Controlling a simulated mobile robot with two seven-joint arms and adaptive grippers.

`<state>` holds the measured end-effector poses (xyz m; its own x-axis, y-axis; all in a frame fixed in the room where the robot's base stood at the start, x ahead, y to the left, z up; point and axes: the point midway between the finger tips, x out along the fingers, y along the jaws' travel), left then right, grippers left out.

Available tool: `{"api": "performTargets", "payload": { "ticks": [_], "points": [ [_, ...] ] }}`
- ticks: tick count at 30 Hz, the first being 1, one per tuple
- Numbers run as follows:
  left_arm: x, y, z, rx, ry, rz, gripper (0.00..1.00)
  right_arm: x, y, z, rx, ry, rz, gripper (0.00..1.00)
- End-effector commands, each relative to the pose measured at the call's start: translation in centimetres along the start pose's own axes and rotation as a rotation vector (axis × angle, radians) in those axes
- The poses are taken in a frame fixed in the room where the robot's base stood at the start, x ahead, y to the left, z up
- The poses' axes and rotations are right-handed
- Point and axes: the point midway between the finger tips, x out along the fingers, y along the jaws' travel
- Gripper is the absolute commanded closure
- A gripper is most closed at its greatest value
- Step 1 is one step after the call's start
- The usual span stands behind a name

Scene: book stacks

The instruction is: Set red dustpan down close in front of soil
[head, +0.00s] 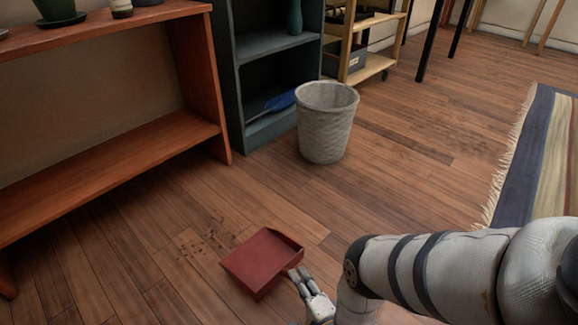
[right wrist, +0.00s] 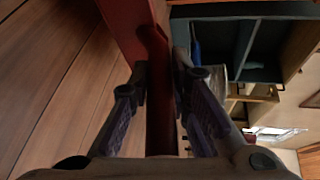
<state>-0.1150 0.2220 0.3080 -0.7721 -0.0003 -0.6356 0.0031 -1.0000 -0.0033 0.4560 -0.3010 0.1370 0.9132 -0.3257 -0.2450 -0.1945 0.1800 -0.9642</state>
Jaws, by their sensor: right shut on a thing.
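The red dustpan (head: 262,261) is at the lower middle of the head view, low over or on the floor; I cannot tell whether it touches. My right gripper (head: 300,275) is shut on its handle at the right side. In the right wrist view the red handle (right wrist: 159,95) runs between the two fingers (right wrist: 160,85), with the pan beyond it. The soil (head: 205,240) is a scatter of dark brown crumbs on the wooden floor, just left of the dustpan's left edge. My left gripper is not in view.
A wicker basket (head: 327,122) stands behind the dustpan. A dark blue-green shelf (head: 240,85) and an orange-brown wooden shelf (head: 160,140) are at the left and back. A striped rug (head: 540,160) lies at the right. The floor between is clear.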

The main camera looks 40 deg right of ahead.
Motion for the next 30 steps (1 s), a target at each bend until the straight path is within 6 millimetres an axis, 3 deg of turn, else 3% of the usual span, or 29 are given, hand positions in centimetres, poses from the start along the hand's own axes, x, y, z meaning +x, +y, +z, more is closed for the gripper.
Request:
{"api": "performTargets", "payload": {
  "ticks": [1, 8, 12, 22, 23, 25, 30],
  "points": [
    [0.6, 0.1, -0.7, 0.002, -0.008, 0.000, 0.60, -0.1, 1.7, 0.5, 0.000, -0.002, 0.002, 1.00],
    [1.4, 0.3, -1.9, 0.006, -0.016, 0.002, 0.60, -0.8, 4.6, 2.0, 0.001, -0.001, -0.002, 1.00],
    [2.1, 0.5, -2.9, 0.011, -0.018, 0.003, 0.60, -0.1, 6.7, 1.6, -0.001, 0.000, -0.004, 1.00],
    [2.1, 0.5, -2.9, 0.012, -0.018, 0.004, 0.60, 0.0, 6.9, 1.5, 0.001, 0.000, -0.004, 1.00],
    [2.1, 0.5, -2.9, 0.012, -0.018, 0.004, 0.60, 0.0, 7.0, 1.5, 0.000, 0.000, 0.000, 0.78],
    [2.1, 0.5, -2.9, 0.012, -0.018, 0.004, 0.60, 0.0, 7.0, 1.5, 0.000, 0.000, 0.000, 0.62],
    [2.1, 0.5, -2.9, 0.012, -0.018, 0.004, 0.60, 0.0, 7.0, 1.5, 0.000, 0.000, 0.000, 0.62]
  ]
}}
